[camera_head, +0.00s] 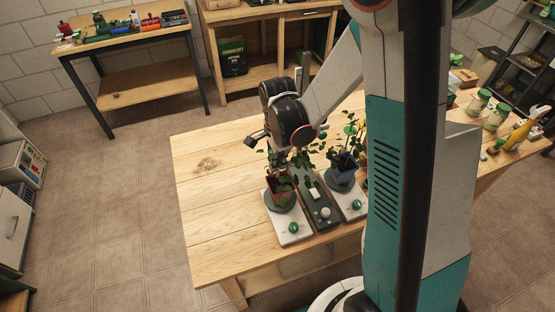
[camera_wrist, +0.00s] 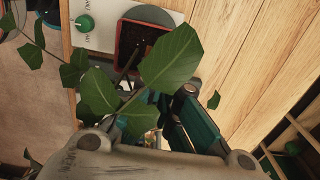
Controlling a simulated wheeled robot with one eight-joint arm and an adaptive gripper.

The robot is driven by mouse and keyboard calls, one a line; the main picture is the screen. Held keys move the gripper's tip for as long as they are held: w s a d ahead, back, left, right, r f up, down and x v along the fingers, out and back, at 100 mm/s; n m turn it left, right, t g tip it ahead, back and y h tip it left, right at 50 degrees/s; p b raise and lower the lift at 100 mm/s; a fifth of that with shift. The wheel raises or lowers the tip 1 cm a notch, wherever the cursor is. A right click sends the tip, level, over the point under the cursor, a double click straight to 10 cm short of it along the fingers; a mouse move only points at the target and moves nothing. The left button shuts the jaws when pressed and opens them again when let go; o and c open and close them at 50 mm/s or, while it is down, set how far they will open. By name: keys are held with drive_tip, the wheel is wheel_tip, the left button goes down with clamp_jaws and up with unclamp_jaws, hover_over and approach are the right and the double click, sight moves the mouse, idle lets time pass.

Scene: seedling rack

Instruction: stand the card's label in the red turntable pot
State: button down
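The red pot (camera_head: 283,194) holds a leafy plant and stands on a round grey turntable on a white base with a green knob (camera_head: 293,228). In the wrist view the red pot (camera_wrist: 126,52) shows its square rim and dark soil at the top, with large leaves (camera_wrist: 165,60) in front. My gripper (camera_head: 279,157) is low over the table, among the leaves just behind the red pot. In the wrist view, leaves cover much of its fingers, so their opening and anything held are unclear. I cannot make out the label or a card for certain.
A blue-purple pot (camera_head: 342,170) with a plant stands on a second turntable to the right. A dark panel (camera_head: 317,203) with a white knob lies between the two bases. Jars (camera_head: 496,116) and a yellow bottle (camera_head: 519,134) stand far right. The table's left side is clear.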

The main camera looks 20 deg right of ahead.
sight(278, 177)
drive_tip(key=shift+f+b, duration=1.85)
drive_tip(key=shift+f, duration=0.25)
drive_tip(key=c, duration=1.7)
unclamp_jaws()
wheel_tip(278, 177, up, 12)
